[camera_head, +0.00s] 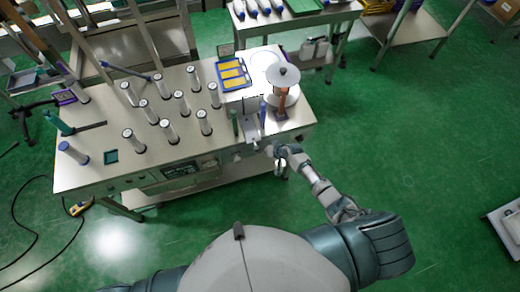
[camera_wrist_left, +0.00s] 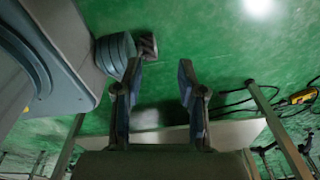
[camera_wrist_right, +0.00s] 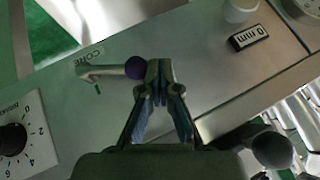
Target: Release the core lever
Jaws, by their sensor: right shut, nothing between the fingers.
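The core lever (camera_wrist_right: 106,72) is a grey metal arm ending in a dark purple ball knob (camera_wrist_right: 135,68), beside a CORE label (camera_wrist_right: 90,55) in the right wrist view. My right gripper (camera_wrist_right: 160,74) is shut and empty, with its fingertips just right of the knob. I cannot tell whether they touch it. In the head view this gripper (camera_head: 279,163) is at the front edge of the bench, at the right end, and the lever is too small to make out. My left gripper (camera_wrist_left: 160,66) is open and empty over the green floor, outside the head view.
The workbench (camera_head: 80,178) carries several upright white cylinders and a spool stand (camera_head: 283,78) at its right. A dial (camera_wrist_right: 14,138) and a 0 mm display (camera_wrist_right: 248,37) sit near the lever. A dark round knob (camera_wrist_right: 272,150) is at lower right. Floor right of the bench is clear.

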